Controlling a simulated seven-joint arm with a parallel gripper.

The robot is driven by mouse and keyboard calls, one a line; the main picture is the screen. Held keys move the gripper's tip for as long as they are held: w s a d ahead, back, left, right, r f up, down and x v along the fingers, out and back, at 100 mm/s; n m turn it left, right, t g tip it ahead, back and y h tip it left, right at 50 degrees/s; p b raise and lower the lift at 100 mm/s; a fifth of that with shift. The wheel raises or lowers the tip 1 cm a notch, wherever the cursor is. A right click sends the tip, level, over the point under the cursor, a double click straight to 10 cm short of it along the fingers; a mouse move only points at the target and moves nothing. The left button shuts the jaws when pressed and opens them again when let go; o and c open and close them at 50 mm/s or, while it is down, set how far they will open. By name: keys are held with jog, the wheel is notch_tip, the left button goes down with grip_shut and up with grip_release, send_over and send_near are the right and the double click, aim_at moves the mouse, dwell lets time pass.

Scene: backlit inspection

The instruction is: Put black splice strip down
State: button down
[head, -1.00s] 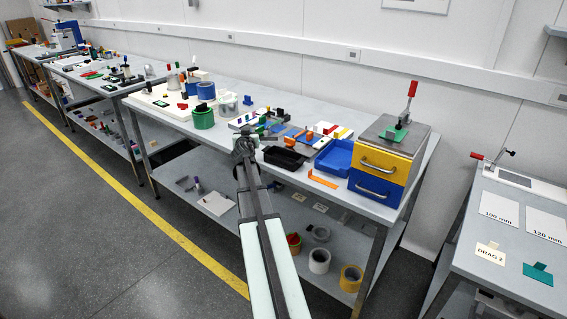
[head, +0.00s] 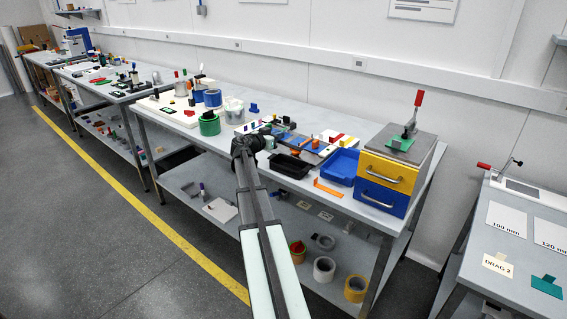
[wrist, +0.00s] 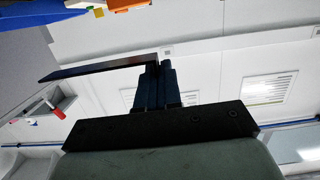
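The black splice strip (wrist: 100,69) shows in the wrist view as a thin dark bar, sticking out to the left from between my fingertips. My gripper (wrist: 158,72) is shut on one end of it; the strip is in the air with the wall behind it. In the head view my gripper (head: 265,133) is over the front part of the middle bench (head: 312,122), left of the black tray. There the strip cannot be told apart from the dark gripper and the dark items behind it.
A black tray (head: 286,168), a blue bin (head: 341,167) and a yellow-and-blue drawer unit (head: 388,176) stand right of my gripper. A green tape roll (head: 209,126) is to its left. An orange strip (head: 328,188) lies near the front edge. Bench surface behind is partly clear.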

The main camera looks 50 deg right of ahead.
aim_at(277, 155)
jog(key=shift+f, duration=4.2)
jog(key=shift+f, duration=0.4)
jog(key=shift+f, duration=0.3)
jog(key=c, duration=1.6)
grip_release()
jog(key=shift+a+f, duration=0.1)
jog(key=shift+r, duration=0.65)
jog(key=a+r, duration=0.2)
jog(key=a, duration=0.9)
jog(key=shift+a, duration=0.35)
